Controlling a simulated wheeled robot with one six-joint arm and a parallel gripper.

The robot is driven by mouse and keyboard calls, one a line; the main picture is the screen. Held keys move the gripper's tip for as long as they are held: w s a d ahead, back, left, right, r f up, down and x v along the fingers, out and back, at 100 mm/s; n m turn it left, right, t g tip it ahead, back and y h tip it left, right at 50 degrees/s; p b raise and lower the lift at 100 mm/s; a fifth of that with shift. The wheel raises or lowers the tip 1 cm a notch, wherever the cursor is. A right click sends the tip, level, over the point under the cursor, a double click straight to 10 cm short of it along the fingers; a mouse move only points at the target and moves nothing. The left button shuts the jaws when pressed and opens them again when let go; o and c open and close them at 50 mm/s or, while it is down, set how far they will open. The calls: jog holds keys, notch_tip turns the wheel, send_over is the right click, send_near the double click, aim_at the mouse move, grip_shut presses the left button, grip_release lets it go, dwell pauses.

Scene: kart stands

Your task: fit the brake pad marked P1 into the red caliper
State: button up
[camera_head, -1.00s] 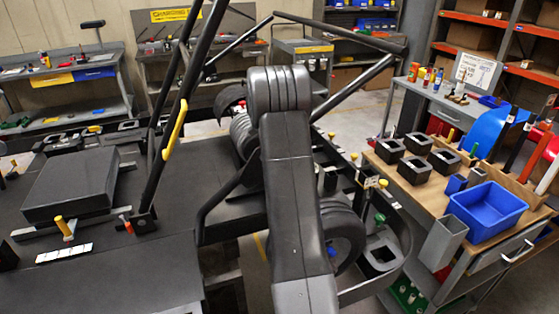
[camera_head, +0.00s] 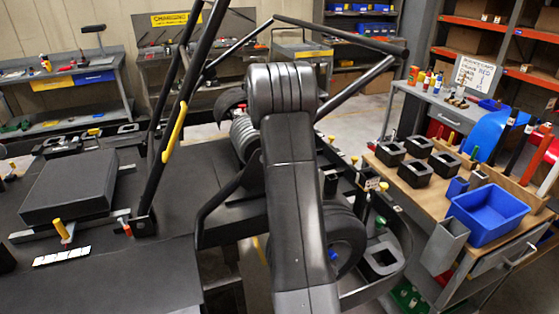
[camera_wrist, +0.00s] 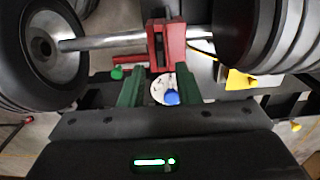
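The red caliper (camera_wrist: 166,42) is at the top middle of the wrist view, around a grey axle (camera_wrist: 105,42), with a dark gap between its sides. My gripper (camera_wrist: 158,82) has two green fingers standing apart just below the caliper in the picture. No part is clearly held between them. A white disc (camera_wrist: 158,88) and a blue knob (camera_wrist: 172,97) show between the fingers; I cannot tell how deep they lie. No P1 mark is readable, and I cannot make out the pad. In the head view my arm hides the gripper and caliper.
Wheels flank the caliper: a black wheel (camera_wrist: 42,45) left and a ribbed tyre (camera_wrist: 268,35) right. A red bar (camera_wrist: 128,63) with a green knob (camera_wrist: 117,73) sits close left. A wooden bench at right holds a blue bin (camera_head: 487,214) and several black blocks (camera_head: 415,172).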

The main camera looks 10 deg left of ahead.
jog(key=shift+r, duration=2.4)
jog(key=shift+f, duration=0.1)
notch_tip(320, 180, down, 12)
jog(key=shift+p, duration=0.55)
notch_tip(320, 180, up, 2)
jog(key=shift+r+b, duration=0.2)
jog(key=shift+b, duration=0.1)
jog(key=shift+r, duration=0.7)
